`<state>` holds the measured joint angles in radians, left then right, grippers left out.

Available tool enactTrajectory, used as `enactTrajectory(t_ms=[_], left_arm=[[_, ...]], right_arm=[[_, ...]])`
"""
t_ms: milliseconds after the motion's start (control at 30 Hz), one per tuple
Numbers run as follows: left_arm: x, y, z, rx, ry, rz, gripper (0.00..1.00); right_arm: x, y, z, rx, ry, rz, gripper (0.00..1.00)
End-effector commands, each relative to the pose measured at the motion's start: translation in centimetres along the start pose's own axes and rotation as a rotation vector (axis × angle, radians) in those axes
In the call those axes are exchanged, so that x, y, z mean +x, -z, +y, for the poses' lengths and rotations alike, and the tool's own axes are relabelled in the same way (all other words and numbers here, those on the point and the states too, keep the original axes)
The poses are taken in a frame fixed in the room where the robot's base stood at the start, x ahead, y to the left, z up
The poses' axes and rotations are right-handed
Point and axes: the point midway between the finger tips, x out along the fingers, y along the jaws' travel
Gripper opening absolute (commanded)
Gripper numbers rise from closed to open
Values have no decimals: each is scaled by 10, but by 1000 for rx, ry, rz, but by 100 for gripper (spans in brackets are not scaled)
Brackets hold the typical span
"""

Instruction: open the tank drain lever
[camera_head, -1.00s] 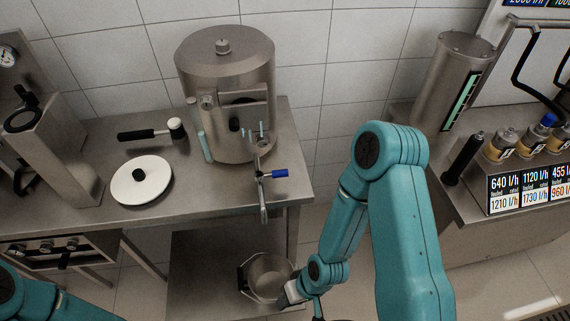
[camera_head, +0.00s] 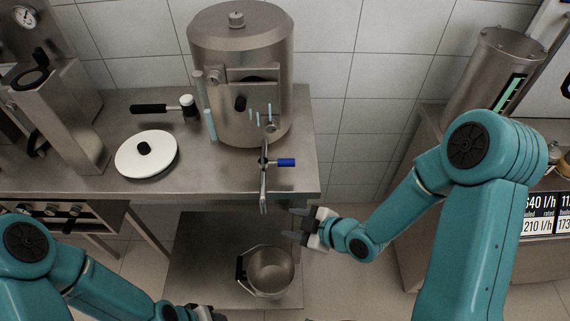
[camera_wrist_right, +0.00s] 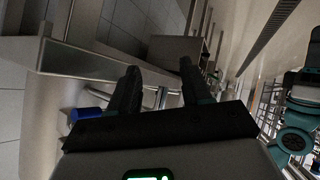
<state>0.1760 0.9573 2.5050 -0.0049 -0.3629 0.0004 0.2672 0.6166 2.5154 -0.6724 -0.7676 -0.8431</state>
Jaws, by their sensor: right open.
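The steel tank (camera_head: 240,45) stands at the back of the bench. A drain valve with a blue lever handle (camera_head: 286,162) is in front of it, above a metal spout (camera_head: 264,188); the handle points right. The blue handle also shows in the right wrist view (camera_wrist_right: 87,114), left of the fingers. My right gripper (camera_head: 294,226) is open and empty, below the lever and apart from it, past the bench's front edge. It also shows in the right wrist view (camera_wrist_right: 158,72). My left gripper (camera_head: 205,313) is partly cut off at the bottom edge; its jaws are unclear.
A steel bucket (camera_head: 270,270) stands on the lower shelf (camera_head: 190,265), below the spout. A white lid (camera_head: 163,163) and a black-handled mallet (camera_head: 150,109) lie on the bench (camera_head: 215,175). The space right of the bench's right edge is open down to the floor.

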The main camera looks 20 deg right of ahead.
Motion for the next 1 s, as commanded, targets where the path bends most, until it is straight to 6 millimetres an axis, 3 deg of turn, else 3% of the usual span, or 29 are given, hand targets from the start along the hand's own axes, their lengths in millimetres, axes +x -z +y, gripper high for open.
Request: enactTrajectory(t_ms=[33, 167, 400, 600, 767, 1000], left_arm=[[14, 0, -5, 0, 0, 0, 43], [37, 1, -13, 0, 0, 0, 43], [92, 2, -33, 0, 0, 0, 43], [105, 2, -38, 0, 0, 0, 43], [101, 2, -36, 0, 0, 1, 43], [95, 2, -34, 0, 0, 0, 43]], right_arm=[[-1, 0, 11, -90, -44, 41, 48], [-18, 11, 41, -349, -161, 139, 48], [-70, 12, 79, -799, -406, 204, 48], [-94, 10, 91, -905, -482, 178, 48], [-80, 19, 98, -907, -480, 181, 48], [-31, 39, 117, -904, -479, 182, 48]])
